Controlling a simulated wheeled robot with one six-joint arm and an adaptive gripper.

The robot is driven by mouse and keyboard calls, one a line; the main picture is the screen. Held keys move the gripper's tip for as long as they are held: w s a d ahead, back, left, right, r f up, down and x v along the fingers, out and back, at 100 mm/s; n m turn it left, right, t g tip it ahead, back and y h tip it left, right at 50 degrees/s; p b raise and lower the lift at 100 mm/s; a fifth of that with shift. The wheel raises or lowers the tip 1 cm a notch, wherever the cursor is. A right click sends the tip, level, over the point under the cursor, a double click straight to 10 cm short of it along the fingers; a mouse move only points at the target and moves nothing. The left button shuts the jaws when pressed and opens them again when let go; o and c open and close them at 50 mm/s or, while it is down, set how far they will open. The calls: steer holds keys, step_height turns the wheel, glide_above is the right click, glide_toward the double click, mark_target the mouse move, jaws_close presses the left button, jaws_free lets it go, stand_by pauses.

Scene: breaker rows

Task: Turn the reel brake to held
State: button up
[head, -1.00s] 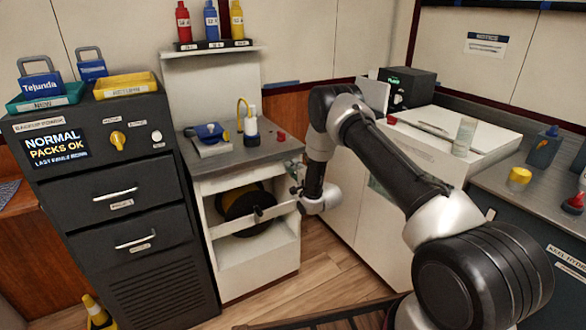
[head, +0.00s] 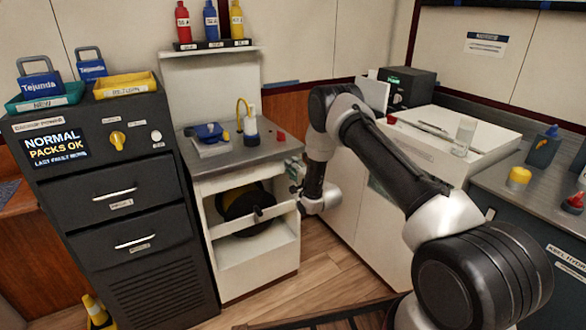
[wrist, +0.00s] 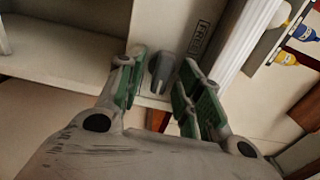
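The reel brake is a small dark grey knob (wrist: 163,73) on the pale front of the reel cabinet (head: 267,270). In the wrist view, a label beside it (wrist: 200,37) appears to read "FREE". My gripper (wrist: 163,84) is open, with one green-padded finger on each side of the knob and small gaps visible. I cannot tell whether either finger touches it. In the head view my gripper (head: 297,176) is at the cabinet's upper right edge and hides the knob. The dark reel (head: 242,212) with a yellow part sits inside the open cabinet.
The grey countertop (head: 258,153) above holds a blue device (head: 210,132), a bottle (head: 251,126) and a small red object (head: 281,136). A black drawer cabinet (head: 165,270) stands left. A white counter (head: 350,215) stands right, behind my arm.

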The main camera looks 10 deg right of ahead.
steer(key=shift+s, duration=0.1)
steer(key=v, duration=1.1)
steer(key=shift+s, duration=0.35)
steer(key=shift+d, duration=0.15)
